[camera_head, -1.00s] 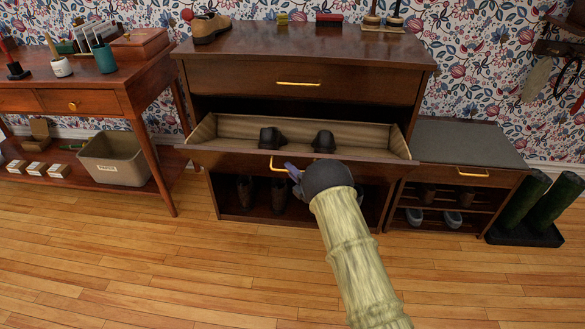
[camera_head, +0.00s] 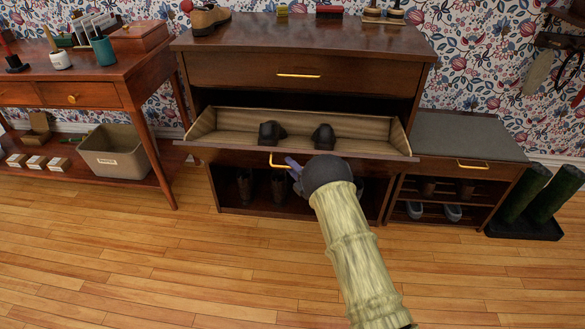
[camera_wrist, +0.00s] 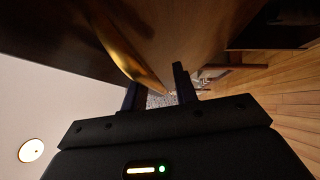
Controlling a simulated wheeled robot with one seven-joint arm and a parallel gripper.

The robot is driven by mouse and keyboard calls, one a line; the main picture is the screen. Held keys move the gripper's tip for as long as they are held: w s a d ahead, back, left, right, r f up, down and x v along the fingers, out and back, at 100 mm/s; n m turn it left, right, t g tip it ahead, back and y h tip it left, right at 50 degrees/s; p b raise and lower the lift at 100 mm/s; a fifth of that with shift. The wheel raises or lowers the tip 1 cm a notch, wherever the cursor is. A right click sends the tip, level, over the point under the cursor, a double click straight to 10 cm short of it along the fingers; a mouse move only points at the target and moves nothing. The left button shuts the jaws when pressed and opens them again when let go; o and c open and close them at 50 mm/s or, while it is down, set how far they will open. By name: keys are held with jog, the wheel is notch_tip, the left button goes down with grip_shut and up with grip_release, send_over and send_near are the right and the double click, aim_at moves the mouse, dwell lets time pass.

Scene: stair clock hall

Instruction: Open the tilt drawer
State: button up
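The tilt drawer (camera_head: 215,152) of the dark wood cabinet is tipped far outward, with its pale ribbed inside showing. Two dark shoes stand in it. Its brass handle (camera_head: 272,161) is on the front, which now faces largely downward. My gripper (camera_head: 293,168) is at the right part of this handle, partly hidden by my wrist. In the wrist view the handle (camera_wrist: 125,52) runs down towards the fingers (camera_wrist: 158,88). The fingers stand apart with a gap between them. Contact with the handle is not clear.
A closed upper drawer (camera_head: 340,78) sits above. A low bench (camera_head: 465,138) with shoes stands right, beside green boots (camera_head: 550,205) on a tray. A side table (camera_head: 130,85) with a bin (camera_head: 113,152) beneath stands left. The wooden floor in front is clear.

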jog(key=shift+a+r, duration=0.1)
jog(key=shift+s+a, duration=0.1)
jog(key=shift+s, duration=0.1)
jog(key=shift+d, duration=0.2)
jog(key=p+v, duration=0.3)
jog(key=v, duration=1.4)
jog(key=shift+s, duration=0.2)
